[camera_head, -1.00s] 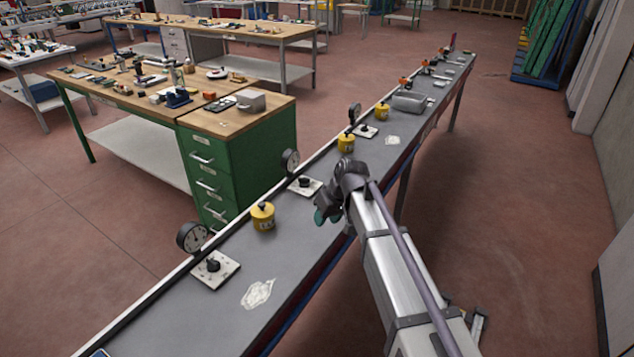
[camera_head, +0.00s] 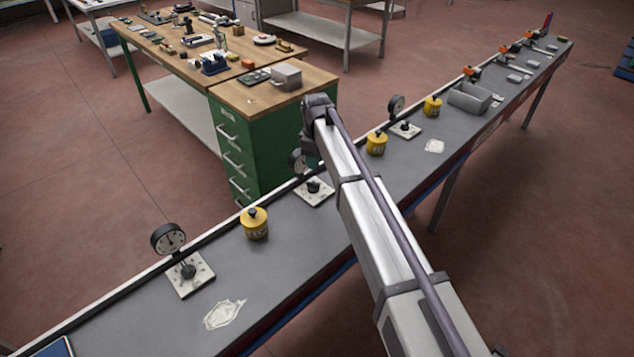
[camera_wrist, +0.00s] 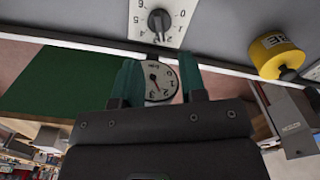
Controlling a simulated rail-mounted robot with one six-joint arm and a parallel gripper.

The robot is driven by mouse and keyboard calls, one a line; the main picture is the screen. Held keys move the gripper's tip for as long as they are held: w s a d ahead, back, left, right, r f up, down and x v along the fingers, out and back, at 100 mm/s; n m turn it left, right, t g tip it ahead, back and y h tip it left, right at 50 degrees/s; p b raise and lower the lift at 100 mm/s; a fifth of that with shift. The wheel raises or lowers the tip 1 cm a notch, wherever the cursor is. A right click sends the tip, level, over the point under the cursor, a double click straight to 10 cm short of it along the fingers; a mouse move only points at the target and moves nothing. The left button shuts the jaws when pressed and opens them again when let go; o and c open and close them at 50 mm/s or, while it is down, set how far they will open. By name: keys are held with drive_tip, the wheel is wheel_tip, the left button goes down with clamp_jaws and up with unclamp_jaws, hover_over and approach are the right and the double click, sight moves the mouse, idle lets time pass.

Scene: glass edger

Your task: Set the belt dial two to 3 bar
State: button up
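The middle dial is a black knob (camera_head: 313,186) on a white square plate (camera_head: 322,199) on the grey belt. In the wrist view its knob (camera_wrist: 159,21) and numbered plate (camera_wrist: 178,36) are at the top, partly cut off. Its round gauge (camera_wrist: 158,83) shows between my two teal fingers; its needle reading is too small to tell surely. In the head view the gauge (camera_head: 297,161) is partly hidden by my gripper (camera_head: 309,158). My gripper (camera_wrist: 160,66) is open and empty, near the gauge and apart from the knob.
A nearer dial plate (camera_head: 198,284) with gauge (camera_head: 169,238) and a farther dial plate (camera_head: 413,131) stand on the belt. Yellow pots (camera_head: 254,226) stand between them; one also shows in the wrist view (camera_wrist: 276,54). A green drawer bench (camera_head: 255,145) stands behind the belt.

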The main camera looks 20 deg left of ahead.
sight(317, 184)
wheel_tip(317, 184, down, 10)
drive_tip(key=b, duration=0.9)
drive_tip(key=shift+w+f, duration=0.15)
drive_tip(key=shift+f, duration=0.05)
drive_tip(key=shift+r, duration=0.1)
clamp_jaws()
